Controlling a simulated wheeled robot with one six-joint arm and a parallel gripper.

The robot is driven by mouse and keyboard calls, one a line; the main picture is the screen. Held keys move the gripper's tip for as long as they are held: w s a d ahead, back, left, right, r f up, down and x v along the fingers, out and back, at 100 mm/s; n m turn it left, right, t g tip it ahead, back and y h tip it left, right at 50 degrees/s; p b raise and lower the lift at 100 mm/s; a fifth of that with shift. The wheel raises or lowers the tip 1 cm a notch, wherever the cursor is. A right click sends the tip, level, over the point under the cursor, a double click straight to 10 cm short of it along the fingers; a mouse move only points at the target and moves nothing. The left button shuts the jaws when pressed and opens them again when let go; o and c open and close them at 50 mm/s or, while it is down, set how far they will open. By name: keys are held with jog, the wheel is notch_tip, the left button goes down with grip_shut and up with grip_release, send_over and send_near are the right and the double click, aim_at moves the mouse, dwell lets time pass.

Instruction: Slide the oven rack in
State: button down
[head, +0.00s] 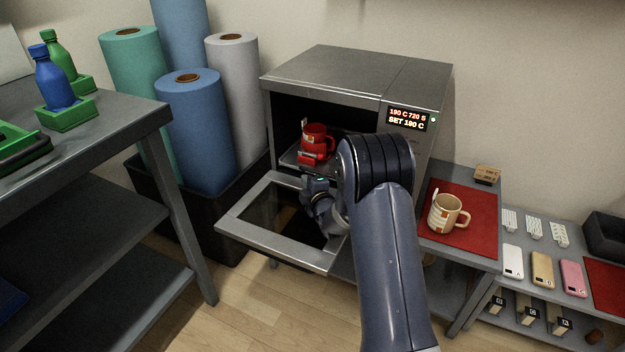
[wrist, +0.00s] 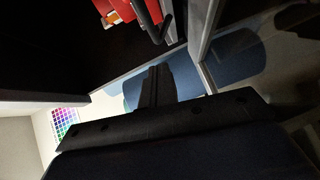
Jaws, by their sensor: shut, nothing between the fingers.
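The oven (head: 340,70) stands against the wall with its door (head: 275,250) folded down open. The rack (head: 290,158) shows at the oven's opening, with a red mug (head: 314,140) standing on it. A red piece (head: 307,160) sits at the rack's front, below the mug. My gripper (head: 316,181) is just in front of the rack and above the open door, partly hidden by my arm. In the wrist view its fingers (wrist: 157,74) are shut and empty, with red and black parts (wrist: 147,16) beyond them. I cannot tell whether the fingers touch the rack.
The oven display (head: 407,119) reads 190 C. A cream mug (head: 447,213) stands on a red mat (head: 462,238) to the right. Upright rolls (head: 190,130) stand in a dark bin at the left. A grey table (head: 110,110) with bottles is further left.

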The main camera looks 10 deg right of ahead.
aim_at(308, 170)
jog(key=shift+w+d+f+b, duration=0.2)
jog(key=shift+w+d, duration=0.35)
jog(key=shift+w, duration=0.3)
jog(key=shift+w+d+f+b, duration=0.2)
jog(key=shift+w+d, duration=0.35)
jog(key=shift+w, duration=0.3)
jog(key=shift+w+d+f, duration=0.1)
jog(key=shift+w+d, duration=0.05)
jog(key=shift+w, duration=0.05)
jog(key=w+d+b, duration=0.2)
jog(key=w, duration=0.1)
jog(key=shift+w+d+b, duration=0.25)
jog(key=shift+d+b, duration=0.05)
jog(key=shift+b, duration=0.05)
jog(key=shift+w+d+r, duration=0.1)
jog(key=shift+r, duration=0.2)
